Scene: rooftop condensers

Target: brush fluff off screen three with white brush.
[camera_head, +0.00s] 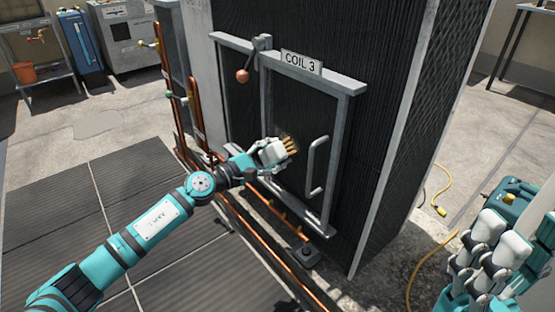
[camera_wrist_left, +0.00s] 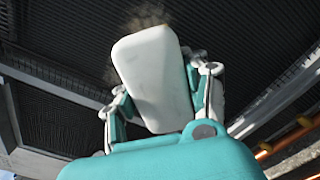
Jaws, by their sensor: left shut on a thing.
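Screen three (camera_head: 293,110) is a dark ribbed panel in a grey frame under a "COIL 3" sign (camera_head: 301,62), with a grey pull handle (camera_head: 316,165) at its right. My left gripper (camera_head: 268,155) is shut on the white brush (camera_head: 275,151), its tan bristles toward the screen, just left of the handle. Whether the bristles touch the mesh is unclear. In the left wrist view the brush's white back (camera_wrist_left: 152,75) hides part of the screen, and brownish fluff (camera_wrist_left: 147,17) shows around it. My right gripper (camera_head: 487,245) is at the lower right, away from the screen; its opening is unclear.
Copper pipes (camera_head: 192,95) run left of and below the unit. A yellow hose (camera_head: 432,262) and a teal machine (camera_head: 517,193) lie at the right. The floor (camera_head: 110,124) at left is open.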

